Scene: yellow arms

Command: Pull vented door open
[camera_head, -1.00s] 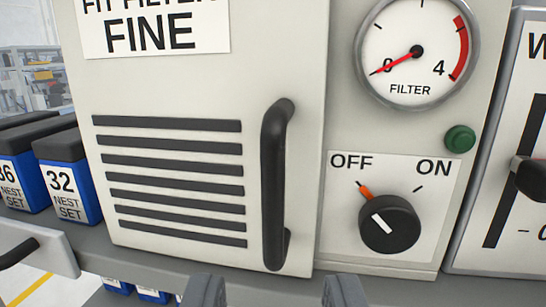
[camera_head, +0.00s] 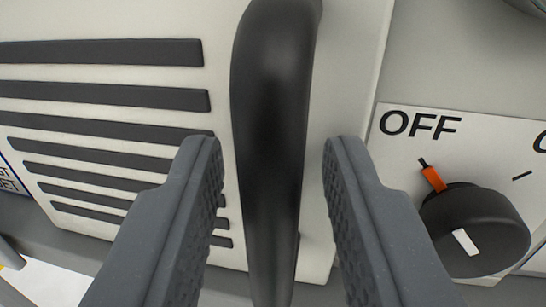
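The vented door (camera_head: 130,105) is a pale panel with dark horizontal slots, and it looks closed. Its black vertical handle (camera_head: 272,120) stands in the middle of the view, running from the top edge down to the bottom. My gripper (camera_head: 272,160) is open, with one grey finger to the left of the handle and one to the right. Gaps show between the handle and both fingertips. The handle's lower end is cut off by the bottom of the frame.
Right of the door is a panel with the OFF label (camera_head: 420,124) and a black rotary knob (camera_head: 475,228) with an orange mark above it. The knob is close to my right finger. A blue-edged box label (camera_head: 10,178) shows at the far left.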

